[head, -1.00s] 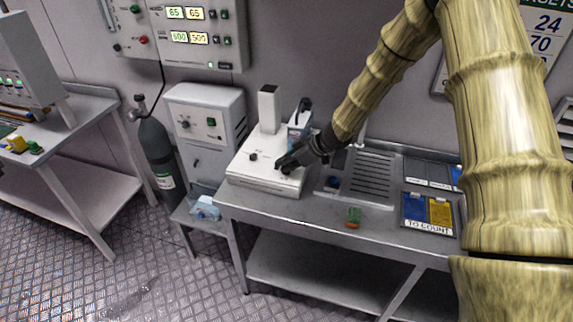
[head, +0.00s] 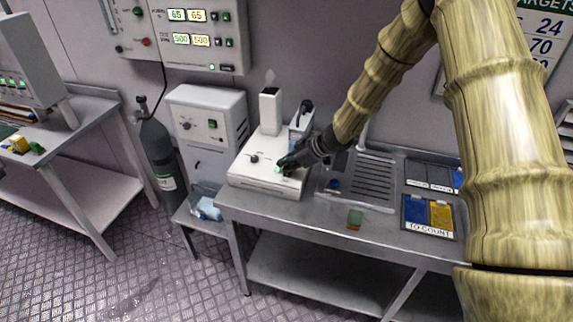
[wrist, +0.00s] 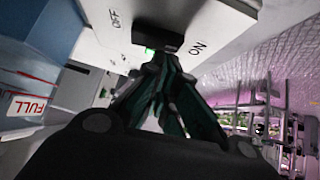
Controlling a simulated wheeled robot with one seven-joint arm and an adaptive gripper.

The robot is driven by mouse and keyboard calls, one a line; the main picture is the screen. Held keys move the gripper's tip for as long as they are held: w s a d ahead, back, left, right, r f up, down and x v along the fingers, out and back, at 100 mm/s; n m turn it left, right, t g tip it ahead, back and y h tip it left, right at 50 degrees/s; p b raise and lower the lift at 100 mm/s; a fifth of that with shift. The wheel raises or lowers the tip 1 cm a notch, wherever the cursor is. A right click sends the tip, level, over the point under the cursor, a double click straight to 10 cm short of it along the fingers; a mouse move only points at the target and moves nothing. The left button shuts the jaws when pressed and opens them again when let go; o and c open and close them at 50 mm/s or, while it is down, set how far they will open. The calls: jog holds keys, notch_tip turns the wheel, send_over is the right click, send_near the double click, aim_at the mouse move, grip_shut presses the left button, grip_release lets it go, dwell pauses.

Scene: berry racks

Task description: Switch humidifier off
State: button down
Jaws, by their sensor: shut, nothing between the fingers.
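The humidifier is a white box (head: 262,184) with a square chimney (head: 270,110) on the steel bench in the head view. A faint wisp of mist shows above the chimney. A green light (head: 278,169) glows on its top beside my fingertips. In the wrist view a black rocker switch (wrist: 158,37) sits between the printed words OFF and ON, with green glowing at its edge. My gripper (head: 287,163) is shut and empty, its tips at the switch; I cannot tell whether they touch. The fingers also show in the wrist view (wrist: 164,62).
A blue-white container marked FULL (wrist: 28,105) stands close beside the humidifier. A slotted tray (head: 362,180) and a TO COUNT tray (head: 428,235) lie to the right. A gas cylinder (head: 160,155) stands left.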

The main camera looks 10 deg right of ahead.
aim_at(289, 174)
jog(key=shift+w+d+r, duration=0.1)
jog(key=shift+w, duration=0.05)
dwell(0.3)
jog(key=shift+r+p, duration=0.5)
jog(key=shift+p, duration=0.15)
jog(key=r+p, duration=0.3)
jog(key=shift+s+r+p, duration=0.25)
jog(key=shift+r+p, duration=0.05)
jog(key=shift+s+d+b, duration=0.15)
jog(key=shift+s+b, duration=0.05)
jog(key=shift+b, duration=0.35)
jog(key=b+v, duration=0.2)
jog(key=v, duration=0.7)
jog(key=shift+s, duration=0.2)
